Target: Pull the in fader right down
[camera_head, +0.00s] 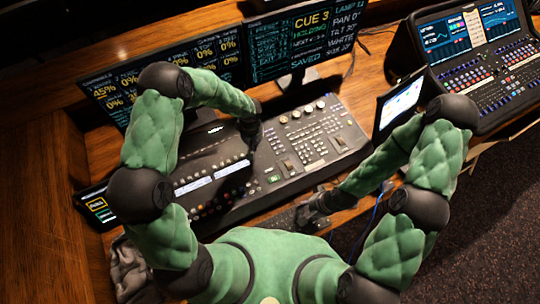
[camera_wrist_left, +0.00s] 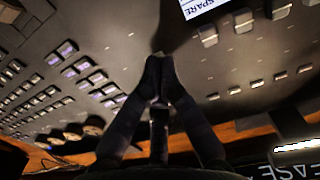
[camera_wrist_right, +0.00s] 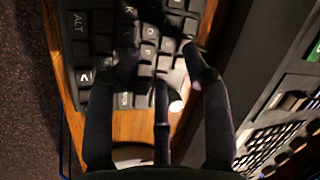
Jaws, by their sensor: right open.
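The lighting console (camera_head: 345,128) lies across the desk, with two dark lever-like blocks, one near its middle (camera_head: 287,166) and one further right (camera_head: 337,142). I cannot tell which control is the in fader. My left gripper (camera_head: 250,132) is over the console's upper middle. In the left wrist view its fingertips (camera_wrist_left: 160,66) are together, close to the dark panel; nothing clear shows between them. My right gripper (camera_head: 308,214) is at the console's front edge. In the right wrist view its fingers (camera_wrist_right: 163,62) are apart and empty, over a keyboard (camera_wrist_right: 150,45).
Monitors (camera_head: 300,42) stand behind the console. A small tilted screen (camera_head: 402,102) stands to its right, and a second mixing desk (camera_head: 490,70) is at the far right. A phone-like screen (camera_head: 98,207) and a crumpled cloth (camera_head: 128,268) lie at the left.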

